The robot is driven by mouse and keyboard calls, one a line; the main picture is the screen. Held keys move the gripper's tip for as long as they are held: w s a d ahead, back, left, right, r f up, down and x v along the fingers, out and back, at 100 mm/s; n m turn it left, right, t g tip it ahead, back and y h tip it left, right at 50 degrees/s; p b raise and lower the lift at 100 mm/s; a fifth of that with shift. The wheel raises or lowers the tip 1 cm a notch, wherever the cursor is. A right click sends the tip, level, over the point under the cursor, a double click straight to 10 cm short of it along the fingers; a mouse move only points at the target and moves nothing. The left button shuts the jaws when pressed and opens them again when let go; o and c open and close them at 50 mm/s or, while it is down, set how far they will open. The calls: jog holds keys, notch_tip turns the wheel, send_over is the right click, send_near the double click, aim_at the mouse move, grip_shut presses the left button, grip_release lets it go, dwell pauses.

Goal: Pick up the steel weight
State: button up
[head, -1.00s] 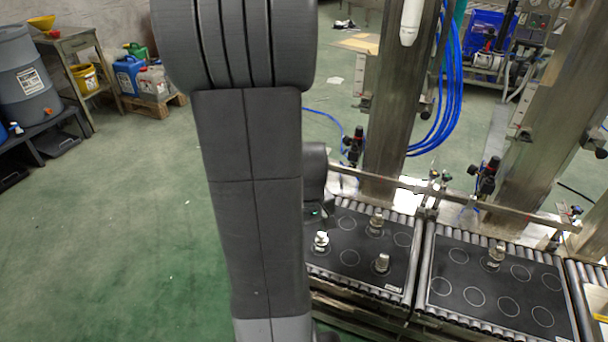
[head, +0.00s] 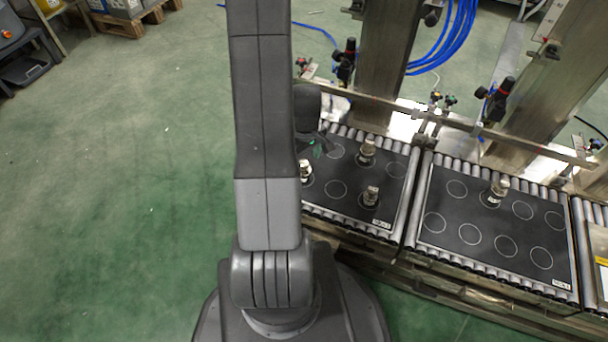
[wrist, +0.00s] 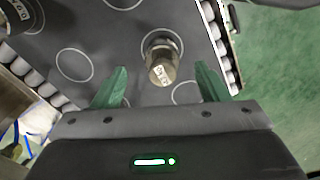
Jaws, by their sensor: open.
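In the wrist view a metallic cylindrical weight (wrist: 163,62) with a small pale label stands in a white ring, just beyond and between the tips of my open gripper (wrist: 160,82). Its green fingers are apart and hold nothing. In the head view my gripper (head: 317,148) is partly hidden by my arm, over the left part of the left black board (head: 338,212). Three metallic weights stand on that board: one at its left (head: 306,172), one at the back (head: 367,150), one in front (head: 371,196). I cannot tell which of them the wrist view shows.
A right black board (head: 480,255) on rollers bears another metallic weight (head: 495,191). A metal rail (head: 460,122) and steel posts (head: 392,60) stand behind the boards. Green floor (head: 130,190) lies open to the left.

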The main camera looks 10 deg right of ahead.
jog(key=f+b, duration=0.1)
jog(key=f, duration=0.3)
jog(key=f+b, duration=0.1)
jog(key=f, duration=0.1)
jog(key=shift+w+a+f+b, duration=0.2)
jog(key=shift+a+b, duration=0.1)
jog(key=shift+r, duration=0.1)
jog(key=shift+c, duration=0.2)
grip_shut()
